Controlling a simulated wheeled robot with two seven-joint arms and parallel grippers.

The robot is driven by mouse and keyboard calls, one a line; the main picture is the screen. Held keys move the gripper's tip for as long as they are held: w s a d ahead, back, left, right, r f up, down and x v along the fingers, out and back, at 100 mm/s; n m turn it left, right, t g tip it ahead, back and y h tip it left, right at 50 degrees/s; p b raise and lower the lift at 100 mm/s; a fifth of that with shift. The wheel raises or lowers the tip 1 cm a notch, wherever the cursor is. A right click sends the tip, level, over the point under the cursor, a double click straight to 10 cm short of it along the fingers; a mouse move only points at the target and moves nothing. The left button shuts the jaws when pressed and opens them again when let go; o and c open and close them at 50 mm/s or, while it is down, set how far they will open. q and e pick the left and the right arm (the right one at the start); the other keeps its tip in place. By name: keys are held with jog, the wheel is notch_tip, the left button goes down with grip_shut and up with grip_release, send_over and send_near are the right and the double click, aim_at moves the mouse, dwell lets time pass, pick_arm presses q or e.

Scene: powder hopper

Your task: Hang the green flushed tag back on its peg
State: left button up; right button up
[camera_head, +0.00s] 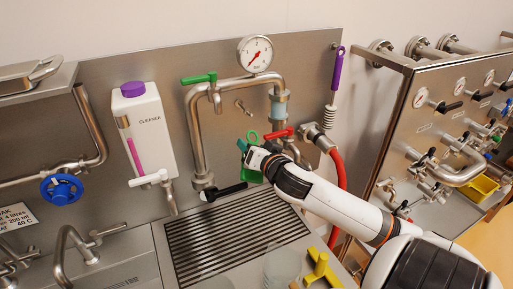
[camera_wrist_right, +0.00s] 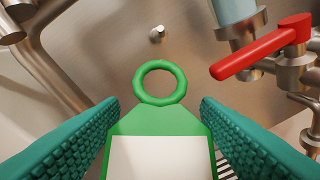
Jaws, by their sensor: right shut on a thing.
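The green tag has a ring on top and a white label face (camera_wrist_right: 160,158). It is upright between the teal ribbed fingers of my right gripper (camera_wrist_right: 158,118), which is shut on it. In the head view the tag (camera_head: 252,176) shows partly behind my right gripper (camera_head: 250,146), its ring just above. A small metal peg (camera_wrist_right: 157,34) sticks out of the steel back panel; in the right wrist view it appears above the ring, with a gap between. The peg also shows in the head view (camera_head: 243,107), up and left of the gripper. My left gripper is out of view.
A bent steel pipe (camera_head: 196,135) with a green handle (camera_head: 199,78) stands left of the peg. A red valve handle (camera_wrist_right: 262,55) and a pale blue sight glass (camera_wrist_right: 235,18) are close on the right. A slatted drain (camera_head: 235,235) lies below.

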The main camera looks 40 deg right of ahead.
jog(key=b+x, duration=0.1)
jog(key=x, duration=0.7)
jog(key=shift+w, duration=0.3)
dwell(0.5)
jog(key=shift+d+r, duration=0.1)
jog(key=shift+r, duration=0.05)
dwell(0.4)
jog(key=o, duration=1.1)
jog(key=shift+c, duration=0.2)
jog(key=shift+b, duration=0.3)
